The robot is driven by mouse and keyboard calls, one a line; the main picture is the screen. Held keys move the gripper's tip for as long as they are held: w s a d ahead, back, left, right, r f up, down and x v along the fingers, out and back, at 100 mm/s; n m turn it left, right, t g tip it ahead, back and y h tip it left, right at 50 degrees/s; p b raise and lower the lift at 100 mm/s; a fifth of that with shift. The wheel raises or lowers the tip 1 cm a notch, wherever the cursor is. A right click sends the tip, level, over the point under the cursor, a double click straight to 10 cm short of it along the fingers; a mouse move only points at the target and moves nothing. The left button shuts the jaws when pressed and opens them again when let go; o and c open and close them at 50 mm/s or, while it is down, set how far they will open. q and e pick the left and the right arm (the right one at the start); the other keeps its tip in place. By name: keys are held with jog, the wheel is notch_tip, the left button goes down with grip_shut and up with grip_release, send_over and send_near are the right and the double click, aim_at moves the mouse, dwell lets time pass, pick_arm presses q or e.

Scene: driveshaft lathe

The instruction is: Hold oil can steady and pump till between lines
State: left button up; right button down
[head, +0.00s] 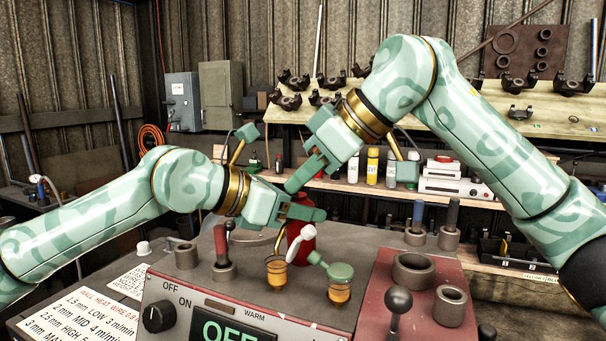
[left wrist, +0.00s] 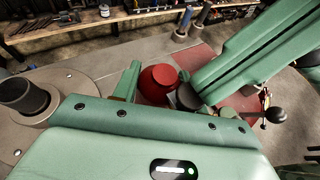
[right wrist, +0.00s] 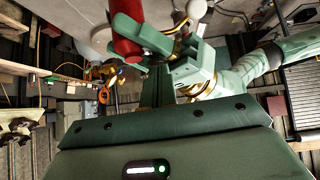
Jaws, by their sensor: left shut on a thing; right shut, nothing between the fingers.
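The red oil can (head: 301,238) stands behind the control panel, partly hidden by my left gripper. My left gripper (head: 312,212) is shut on its upper part. The can also shows in the left wrist view (left wrist: 158,82) and the right wrist view (right wrist: 125,28). A thin brass spout (head: 279,243) curves down to the left amber oil cup (head: 277,272). A second amber cup (head: 339,291) sits to its right, below a green cap. My right gripper (head: 295,184) is shut and empty, just above the can and my left gripper. I cannot read the oil level or lines.
A grey control panel with a black knob (head: 158,316) fills the front. Red and dark handles stand in sockets around the cups. A red block with a ball-topped lever (head: 398,300) is at right. Shelves with bottles and metal parts line the back.

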pick_arm(q)
jog(key=shift+w+d+f, duration=0.1)
jog(key=shift+w+f, duration=0.15)
jog(key=shift+w, duration=0.05)
pick_arm(e)
jog(key=a+r+v, duration=0.1)
jog(key=r+v, duration=0.1)
jog(key=v, duration=1)
jog(key=shift+w+r, duration=0.25)
pick_arm(q)
jog(key=shift+r, duration=0.1)
pick_arm(e)
jog(key=shift+a, duration=0.2)
pick_arm(q)
jog(key=o, duration=1.8)
jog(key=shift+r, duration=0.1)
jog(key=shift+s+a+r, duration=0.1)
jog(key=shift+s+a, duration=0.35)
jog(key=shift+a, duration=0.35)
jog(key=shift+s+a+r, duration=0.1)
jog(key=shift+s+a, duration=0.4)
jog(key=shift+a, duration=0.35)
jog(key=shift+s+a+r, duration=0.1)
jog(key=shift+s+a, duration=0.35)
jog(key=shift+a, duration=0.35)
pick_arm(e)
jog(key=shift+r, duration=0.1)
